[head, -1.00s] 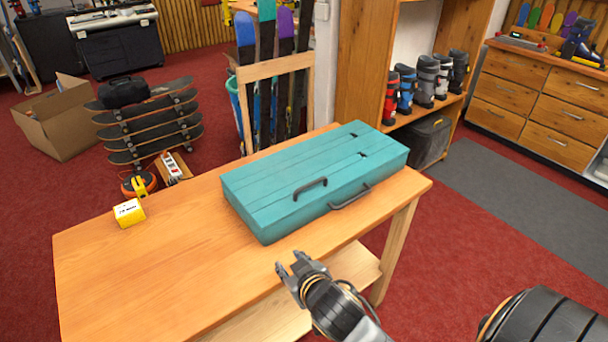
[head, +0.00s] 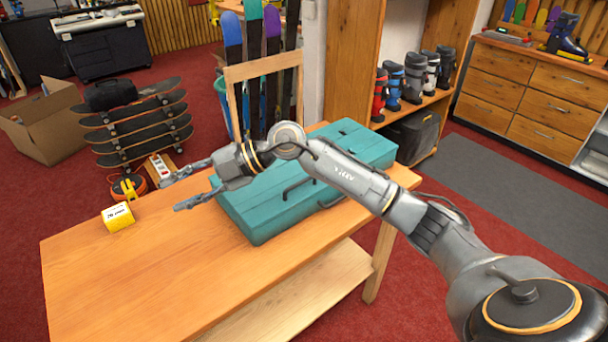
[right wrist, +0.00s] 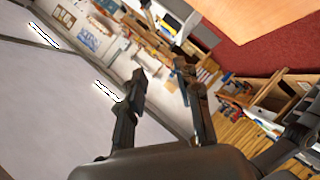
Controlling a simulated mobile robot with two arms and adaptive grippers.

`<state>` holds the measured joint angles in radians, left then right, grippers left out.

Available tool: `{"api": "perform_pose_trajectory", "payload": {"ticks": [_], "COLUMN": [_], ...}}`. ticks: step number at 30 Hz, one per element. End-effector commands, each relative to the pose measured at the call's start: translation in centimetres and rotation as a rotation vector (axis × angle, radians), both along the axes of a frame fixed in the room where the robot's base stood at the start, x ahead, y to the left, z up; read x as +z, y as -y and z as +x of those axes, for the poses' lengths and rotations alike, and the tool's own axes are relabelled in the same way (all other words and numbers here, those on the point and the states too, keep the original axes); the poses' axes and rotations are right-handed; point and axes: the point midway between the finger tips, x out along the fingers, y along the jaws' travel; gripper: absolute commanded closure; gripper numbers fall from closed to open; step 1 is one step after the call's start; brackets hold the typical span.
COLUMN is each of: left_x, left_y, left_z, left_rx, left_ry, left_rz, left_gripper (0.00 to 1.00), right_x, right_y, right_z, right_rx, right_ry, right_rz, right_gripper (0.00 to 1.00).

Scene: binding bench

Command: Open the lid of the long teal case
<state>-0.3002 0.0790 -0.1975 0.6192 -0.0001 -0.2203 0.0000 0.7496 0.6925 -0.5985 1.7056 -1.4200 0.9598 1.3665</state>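The long teal case (head: 262,222) lies on the wooden table in the head view, its lid down. A dark handle (head: 297,188) shows on its top; a second handle on its front side is partly hidden. My right arm crosses in front of the case and hides much of its top. My right gripper (head: 180,189) is at the case's left end, above the table, fingers spread and empty, pointing left. In the right wrist view the gripper's fingers (right wrist: 163,85) are also apart, with nothing between them. My left gripper is not in view.
A small yellow box (head: 118,217) stands at the left of the wooden table (head: 130,280). The front left of the tabletop is clear. A wooden rack with skis (head: 262,75) stands behind the table, and stacked skateboards (head: 135,120) stand behind left.

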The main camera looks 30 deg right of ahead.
Motion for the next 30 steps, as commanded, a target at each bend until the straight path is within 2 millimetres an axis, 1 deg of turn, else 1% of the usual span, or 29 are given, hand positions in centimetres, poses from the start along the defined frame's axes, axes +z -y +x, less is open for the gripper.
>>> {"api": "perform_pose_trajectory", "payload": {"ticks": [1, 2, 3, 4, 5, 6, 8, 9, 12, 13, 15, 16, 18, 20, 23, 30], "left_x": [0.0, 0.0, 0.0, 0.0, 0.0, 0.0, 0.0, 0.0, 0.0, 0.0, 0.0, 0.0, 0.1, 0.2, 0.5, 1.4], "left_y": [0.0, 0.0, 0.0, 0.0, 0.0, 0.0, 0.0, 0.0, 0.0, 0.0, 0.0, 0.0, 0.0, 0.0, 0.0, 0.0], "left_z": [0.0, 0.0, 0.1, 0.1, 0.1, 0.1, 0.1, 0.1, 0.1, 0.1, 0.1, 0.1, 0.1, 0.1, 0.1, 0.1], "left_rx": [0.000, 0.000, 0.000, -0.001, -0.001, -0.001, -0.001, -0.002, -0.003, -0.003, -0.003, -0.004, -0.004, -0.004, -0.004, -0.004], "left_ry": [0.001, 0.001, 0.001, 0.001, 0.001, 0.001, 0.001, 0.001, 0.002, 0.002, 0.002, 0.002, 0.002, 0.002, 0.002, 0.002], "left_rz": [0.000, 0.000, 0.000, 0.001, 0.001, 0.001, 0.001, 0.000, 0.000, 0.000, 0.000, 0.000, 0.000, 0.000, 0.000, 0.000], "left_gripper": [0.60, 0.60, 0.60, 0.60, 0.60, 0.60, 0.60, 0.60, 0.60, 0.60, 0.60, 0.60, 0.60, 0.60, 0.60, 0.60], "right_x": [-0.5, -1.1, -1.6, -1.8, -1.8, -1.7, -1.2, -0.6, 0.7, 1.0, 1.5, 1.6, 1.5, 1.0, -0.4, -5.4], "right_y": [2.8, 4.7, 7.4, 9.5, 11.8, 14.8, 19.1, 21.6, 26.3, 27.3, 28.8, 29.2, 29.7, 29.7, 29.6, 29.4], "right_z": [1.0, 1.4, 1.9, 2.2, 2.4, 2.5, 2.4, 2.2, 1.3, 1.0, 0.5, 0.4, 0.2, 0.3, 0.5, 1.5], "right_rx": [-0.022, -0.043, -0.081, -0.116, -0.160, -0.220, -0.318, -0.382, -0.516, -0.547, -0.595, -0.608, -0.622, -0.623, -0.620, -0.616], "right_ry": [-0.040, -0.078, -0.131, -0.172, -0.215, -0.272, -0.354, -0.403, -0.504, -0.526, -0.563, -0.573, -0.587, -0.590, -0.591, -0.590], "right_rz": [-0.137, -0.220, -0.327, -0.405, -0.476, -0.563, -0.672, -0.730, -0.830, -0.850, -0.882, -0.888, -0.899, -0.901, -0.900, -0.899], "right_gripper": [0.66, 0.66, 0.66, 0.66, 0.66, 0.66, 0.66, 0.66, 0.66, 0.66, 0.66, 0.66, 0.66, 0.66, 0.66, 0.66]}}
